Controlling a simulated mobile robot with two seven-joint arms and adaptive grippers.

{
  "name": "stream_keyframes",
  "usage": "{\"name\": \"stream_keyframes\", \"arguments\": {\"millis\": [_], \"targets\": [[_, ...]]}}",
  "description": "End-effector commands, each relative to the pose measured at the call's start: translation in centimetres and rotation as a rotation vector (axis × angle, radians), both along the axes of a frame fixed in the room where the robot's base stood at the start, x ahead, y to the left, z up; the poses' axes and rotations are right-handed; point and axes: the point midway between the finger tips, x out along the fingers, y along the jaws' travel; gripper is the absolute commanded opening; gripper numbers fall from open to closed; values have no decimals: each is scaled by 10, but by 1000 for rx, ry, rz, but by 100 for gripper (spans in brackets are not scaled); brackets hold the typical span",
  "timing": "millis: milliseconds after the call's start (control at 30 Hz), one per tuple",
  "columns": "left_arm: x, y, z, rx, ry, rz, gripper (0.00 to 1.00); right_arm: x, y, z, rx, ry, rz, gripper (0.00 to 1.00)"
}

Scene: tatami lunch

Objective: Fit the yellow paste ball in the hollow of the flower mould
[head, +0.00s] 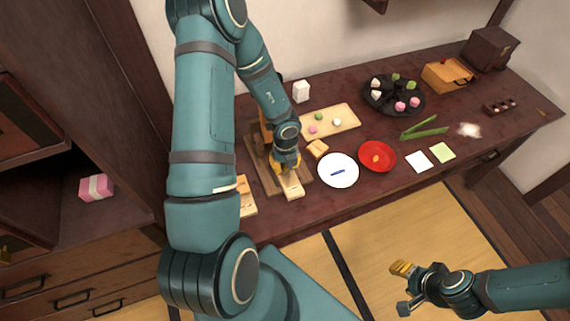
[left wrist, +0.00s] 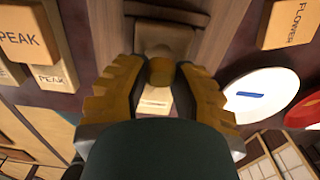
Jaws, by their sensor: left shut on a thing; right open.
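The yellow paste ball (left wrist: 161,71) is between the fingertips of my left gripper (left wrist: 160,82) in the left wrist view. My left gripper (head: 287,168) is shut on it, low over a pale wooden block (head: 292,187) on a brown board. The block also shows beyond the ball (left wrist: 155,101); its label is too small to read, and its hollow is hidden. I cannot tell whether the ball touches it. A separate wooden block marked FLOWER (left wrist: 291,22) lies to the right, also in the head view (head: 318,148). My right gripper (head: 402,288) is open and empty, over the tatami.
Blocks marked PEAK (left wrist: 30,35) lie left of the board (head: 268,180). A white plate (head: 338,181) with a blue strip and a red dish (head: 378,145) stand to the right. A tray (head: 345,115) of small sweets and a black round tray (head: 380,108) are behind.

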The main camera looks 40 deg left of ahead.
Motion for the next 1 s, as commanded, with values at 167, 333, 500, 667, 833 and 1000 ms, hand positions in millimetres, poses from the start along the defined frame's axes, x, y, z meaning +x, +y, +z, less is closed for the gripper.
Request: {"name": "stream_keyframes", "arguments": {"millis": [167, 333, 500, 667, 833, 1000], "targets": [[0, 0, -3, 0, 0, 0, 9, 0, 0, -2, 0, 0, 0, 47], [0, 0, -6, 0, 0, 0, 9, 0, 0, -3, 0, -1, 0, 47], [0, 0, -8, 0, 0, 0, 9, 0, 0, -5, 0, 0, 0, 47], [0, 0, -11, 0, 0, -1, 9, 0, 0, -6, 0, 0, 0, 47], [0, 0, -11, 0, 0, 0, 9, 0, 0, -6, 0, 0, 0, 47], [0, 0, -11, 0, 0, 0, 42, 0, 0, -6, 0, 0, 0, 47]]}}
